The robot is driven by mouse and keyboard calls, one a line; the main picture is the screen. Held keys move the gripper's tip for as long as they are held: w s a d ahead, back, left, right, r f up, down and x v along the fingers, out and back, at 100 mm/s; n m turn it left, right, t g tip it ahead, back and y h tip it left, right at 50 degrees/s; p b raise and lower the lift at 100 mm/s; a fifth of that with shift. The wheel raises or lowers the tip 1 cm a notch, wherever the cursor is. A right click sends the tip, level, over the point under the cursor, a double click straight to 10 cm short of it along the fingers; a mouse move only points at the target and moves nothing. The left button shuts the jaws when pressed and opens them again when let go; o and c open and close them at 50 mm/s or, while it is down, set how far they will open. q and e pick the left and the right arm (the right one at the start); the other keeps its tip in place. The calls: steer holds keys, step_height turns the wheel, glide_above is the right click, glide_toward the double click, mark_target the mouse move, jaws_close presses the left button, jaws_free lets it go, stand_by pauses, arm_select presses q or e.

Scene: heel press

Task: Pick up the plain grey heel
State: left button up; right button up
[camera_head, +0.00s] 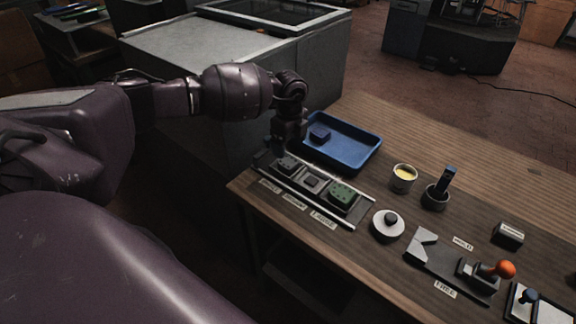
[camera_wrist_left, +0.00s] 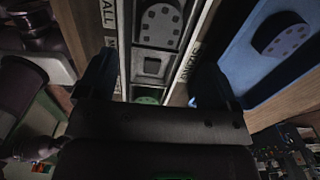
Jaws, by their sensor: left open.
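A grey heel (camera_head: 285,165) with a rounded end and a ring of small dots sits in the rack's left compartment; it also shows at the top of the left wrist view (camera_wrist_left: 161,24). The middle compartment shows a smaller grey square part (camera_head: 311,181), and I cannot tell if it is a heel or an empty seat. A green heel (camera_head: 342,196) sits in the right compartment. My left gripper (camera_head: 284,146) is open and empty, pointing down above the rack's left end. In the left wrist view its fingers (camera_wrist_left: 155,82) straddle the rack's line. My right gripper is out of view.
A blue tray (camera_head: 368,158) with a blue heel (camera_head: 320,134) stands right behind the rack (camera_head: 347,224). A cup of yellow stuff (camera_head: 404,178), a dark pot (camera_head: 435,197), a white round lidded dish (camera_head: 388,225) and an orange-knobbed lever (camera_head: 503,270) stand farther right.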

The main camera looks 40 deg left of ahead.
mark_target(288, 161)
arm_select(q)
steer(key=shift+a+f+b, duration=0.15)
steer(key=shift+f+b, duration=0.05)
steer(key=shift+f, duration=1.55)
steer(key=shift+a+f+b, duration=0.15)
steer(key=shift+f+b, duration=0.05)
steer(key=shift+f, duration=1.55)
steer(key=shift+c, duration=0.3)
steer(key=shift+r, duration=0.1)
steer(key=c, duration=1)
